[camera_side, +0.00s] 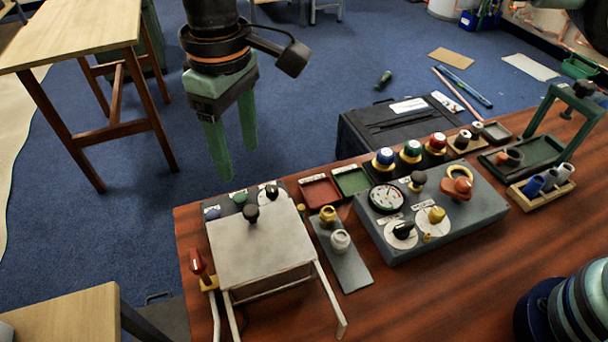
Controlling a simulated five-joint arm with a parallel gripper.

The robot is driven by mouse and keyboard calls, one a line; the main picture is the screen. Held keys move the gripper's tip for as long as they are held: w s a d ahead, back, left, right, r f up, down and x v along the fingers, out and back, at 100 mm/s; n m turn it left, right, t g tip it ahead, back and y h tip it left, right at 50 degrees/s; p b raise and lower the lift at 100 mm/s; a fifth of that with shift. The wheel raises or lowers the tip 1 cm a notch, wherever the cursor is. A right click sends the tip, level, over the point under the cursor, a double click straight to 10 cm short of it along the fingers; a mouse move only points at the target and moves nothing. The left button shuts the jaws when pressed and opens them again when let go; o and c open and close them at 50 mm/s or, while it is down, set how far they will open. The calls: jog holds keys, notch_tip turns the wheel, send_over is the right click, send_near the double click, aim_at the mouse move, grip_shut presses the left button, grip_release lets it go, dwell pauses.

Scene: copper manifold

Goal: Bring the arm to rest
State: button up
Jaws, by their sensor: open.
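My gripper (231,150) hangs at the upper left of the picture, its two green fingers pointing down and spread apart. It is open, and nothing is between the fingers. In the picture it appears over the blue floor, beyond the far left corner of the wooden bench (390,310). It is apart from everything on the bench. Only the end of the arm shows at the top; the rest is out of the frame.
A grey panel (430,215) with a gauge and knobs stands mid-bench. A pale metal stand (262,245) and a red-handled valve (199,265) are at the bench's left. A black case (395,125) lies behind. A green frame (565,100) rises at right. A wooden table (75,35) stands far left.

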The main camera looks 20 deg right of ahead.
jog(key=shift+r, duration=0.5)
jog(key=w+d+r+m+t+y, duration=0.15)
jog(key=d+r, duration=0.25)
jog(key=d, duration=0.8)
jog(key=w+d+r+m+t, duration=0.1)
jog(key=d+r+m, duration=0.25)
jog(key=d, duration=0.75)
jog(key=s+d+f+m+t, duration=0.1)
jog(key=s+d+f+m, duration=0.1)
jog(key=s+d, duration=0.3)
jog(key=s+d+f+m+t+h, duration=0.1)
jog(key=s+d, duration=0.4)
jog(key=d, duration=0.7)
jog(key=shift+d+f+m+t, duration=0.25)
jog(key=shift+f+m+t, duration=0.3)
jog(key=shift+f, duration=0.2)
